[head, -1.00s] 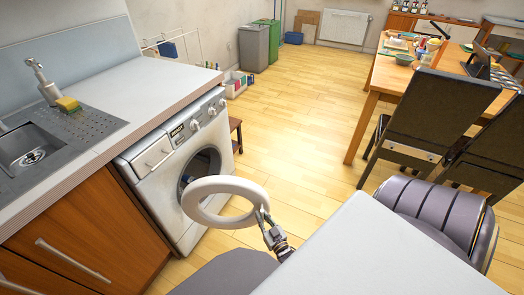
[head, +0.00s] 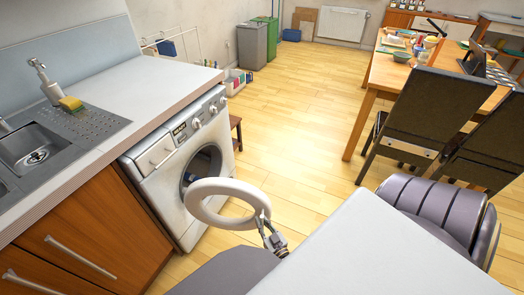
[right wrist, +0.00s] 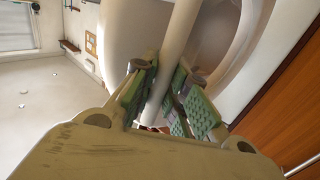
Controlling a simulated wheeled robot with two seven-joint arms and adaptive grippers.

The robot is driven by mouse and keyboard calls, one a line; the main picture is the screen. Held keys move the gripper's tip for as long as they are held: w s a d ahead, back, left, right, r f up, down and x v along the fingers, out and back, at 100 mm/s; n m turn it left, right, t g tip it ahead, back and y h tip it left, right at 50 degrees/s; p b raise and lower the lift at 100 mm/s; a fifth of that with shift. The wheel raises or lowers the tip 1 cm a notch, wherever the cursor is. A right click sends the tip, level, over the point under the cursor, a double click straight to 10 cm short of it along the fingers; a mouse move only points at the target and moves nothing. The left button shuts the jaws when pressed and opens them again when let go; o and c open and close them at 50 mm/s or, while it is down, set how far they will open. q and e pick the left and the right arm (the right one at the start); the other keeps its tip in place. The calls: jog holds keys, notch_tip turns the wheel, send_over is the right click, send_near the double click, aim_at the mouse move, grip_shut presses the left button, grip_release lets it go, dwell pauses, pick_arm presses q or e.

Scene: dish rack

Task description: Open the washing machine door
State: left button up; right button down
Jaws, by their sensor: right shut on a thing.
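The white washing machine (head: 168,178) stands under the counter at the left in the head view. Its round door (head: 197,217), a white ring, is swung out from the front, and the dark drum opening (head: 203,163) shows behind it. My right gripper (head: 268,228) is at the door's right edge. In the right wrist view my right gripper (right wrist: 160,95) has its green-padded fingers on both sides of the white door rim (right wrist: 180,40), shut on it. My left gripper is not in view.
The counter (head: 130,80) with a sink (head: 28,150) is above and left of the machine. A small brown stool (head: 236,130) stands beyond it. Chairs (head: 430,110) and a wooden table (head: 375,80) are at the right. The floor between is clear.

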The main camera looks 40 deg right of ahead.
jog(key=c, duration=1.4)
grip_release()
jog(key=shift+w+d+r, duration=0.1)
jog(key=shift+w+r, duration=0.15)
jog(key=shift+r, duration=0.15)
jog(key=shift+s, duration=0.25)
jog(key=shift+s+a+f, duration=0.1)
jog(key=shift+s+a, duration=0.35)
jog(key=shift+s, duration=1.5)
jog(key=shift+s+a+f, duration=0.15)
jog(key=shift+s+a, duration=0.25)
jog(key=shift+s, duration=1.55)
jog(key=shift+s+a+f, duration=0.1)
jog(key=shift+s+a, duration=0.35)
jog(key=shift+s, duration=1.5)
jog(key=shift+c, duration=0.3)
